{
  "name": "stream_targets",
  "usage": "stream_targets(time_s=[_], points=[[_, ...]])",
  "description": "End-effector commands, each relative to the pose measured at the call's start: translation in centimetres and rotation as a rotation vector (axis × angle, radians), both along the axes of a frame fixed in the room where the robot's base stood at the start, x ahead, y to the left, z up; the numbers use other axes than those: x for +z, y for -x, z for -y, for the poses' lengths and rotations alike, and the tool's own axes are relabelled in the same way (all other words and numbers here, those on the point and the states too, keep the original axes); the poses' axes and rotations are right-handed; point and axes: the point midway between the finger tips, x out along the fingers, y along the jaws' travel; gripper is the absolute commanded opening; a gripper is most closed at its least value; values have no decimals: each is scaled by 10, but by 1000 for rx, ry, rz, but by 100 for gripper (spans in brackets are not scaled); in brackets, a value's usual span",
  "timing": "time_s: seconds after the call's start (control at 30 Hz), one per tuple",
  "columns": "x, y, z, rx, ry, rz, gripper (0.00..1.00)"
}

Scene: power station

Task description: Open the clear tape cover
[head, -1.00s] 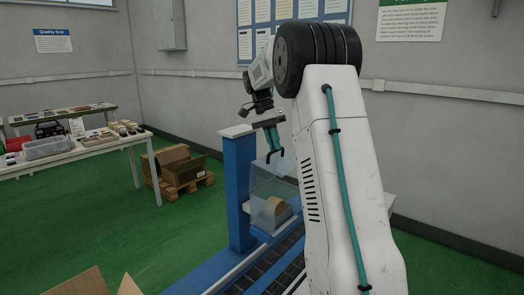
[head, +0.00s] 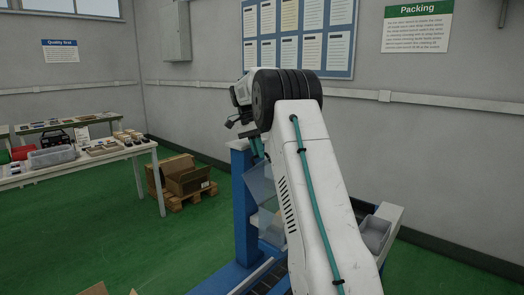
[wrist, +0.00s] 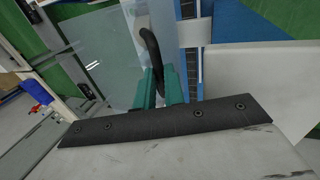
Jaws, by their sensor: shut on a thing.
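The clear tape cover (head: 259,184) is a see-through panel on the blue machine (head: 244,210) and stands tilted in the head view. My arm hides part of it. My gripper (head: 256,150) is at the upper edge of the cover. In the wrist view my gripper's teal fingers (wrist: 161,82) are shut on a black curved handle (wrist: 150,48). The clear cover also shows there as a pale see-through sheet (wrist: 105,55) beyond the fingers. The tape under the cover is mostly hidden in the head view.
A white table (head: 140,152) with boxes and parts stands at the left. Cardboard boxes (head: 186,178) sit on a pallet by the wall. A grey bin (head: 376,233) lies right of my arm. Green floor at the left is free.

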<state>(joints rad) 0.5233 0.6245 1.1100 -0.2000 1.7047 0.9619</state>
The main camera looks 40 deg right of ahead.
Motion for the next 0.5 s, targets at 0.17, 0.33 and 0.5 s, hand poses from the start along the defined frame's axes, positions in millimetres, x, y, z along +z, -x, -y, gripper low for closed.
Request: stream_targets(time_s=[0.17, 0.33, 0.5], points=[[-8, -4, -4, 3, -12, -11, 0], [-8, -5, -4, 2, -13, -11, 0], [-7, -4, -4, 1, -13, -11, 0]])
